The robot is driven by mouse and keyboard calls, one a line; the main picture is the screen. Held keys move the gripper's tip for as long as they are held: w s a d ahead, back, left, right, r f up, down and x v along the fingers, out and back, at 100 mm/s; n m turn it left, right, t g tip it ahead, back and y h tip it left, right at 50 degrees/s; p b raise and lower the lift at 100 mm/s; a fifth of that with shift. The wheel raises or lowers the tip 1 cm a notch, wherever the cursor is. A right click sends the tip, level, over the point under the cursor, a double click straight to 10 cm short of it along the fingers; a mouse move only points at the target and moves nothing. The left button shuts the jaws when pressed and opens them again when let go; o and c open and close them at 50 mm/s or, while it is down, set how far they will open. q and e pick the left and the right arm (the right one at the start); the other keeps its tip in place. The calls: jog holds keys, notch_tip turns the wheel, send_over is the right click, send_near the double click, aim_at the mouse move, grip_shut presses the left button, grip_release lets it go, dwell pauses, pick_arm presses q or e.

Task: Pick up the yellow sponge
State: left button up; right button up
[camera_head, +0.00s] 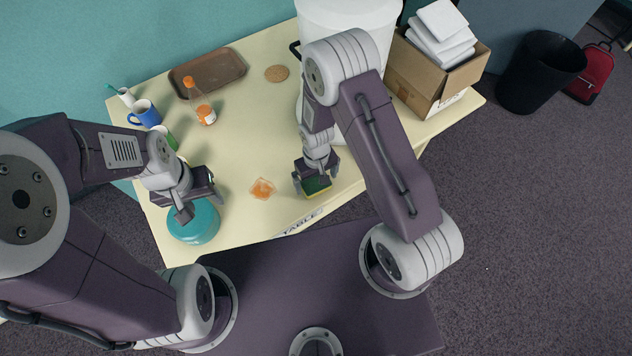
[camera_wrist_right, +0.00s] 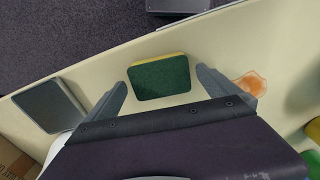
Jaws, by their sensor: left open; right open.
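The yellow sponge with a green top (camera_head: 317,185) lies on the cream table near its front edge, partly hidden by my right gripper in the head view. My right gripper (camera_head: 316,183) is above it, open and empty. In the right wrist view the sponge (camera_wrist_right: 160,77) lies between the two fingertips of my right gripper (camera_wrist_right: 162,82), with a gap on each side; its green face is up and a yellow edge shows. My left gripper (camera_head: 198,205) is open over the teal round object (camera_head: 197,228) at the table's left front.
An orange stain (camera_head: 262,189) is left of the sponge. A brown tray (camera_head: 218,68), orange-capped bottle (camera_head: 205,115), blue mug (camera_head: 146,112) and cork coaster (camera_head: 277,73) stand farther back. A cardboard box (camera_head: 408,78) is at right. A grey flat object (camera_wrist_right: 50,106) lies beside the sponge.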

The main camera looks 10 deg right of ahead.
notch_tip(320, 180, down, 2)
jog(key=shift+w+f, duration=0.1)
jog(key=c, duration=1.3)
jog(key=shift+o, duration=0.2)
jog(key=shift+r, duration=0.2)
jog(key=shift+r, duration=0.3)
notch_tip(320, 180, up, 3)
jog(key=shift+f+b, duration=0.2)
jog(key=shift+b, duration=0.45)
jog(key=s+a+r+b, duration=0.2)
jog(key=s+a+r, duration=0.4)
jog(key=s, duration=0.3)
jog(key=shift+s+a+r, duration=0.35)
jog(key=shift+r, duration=0.4)
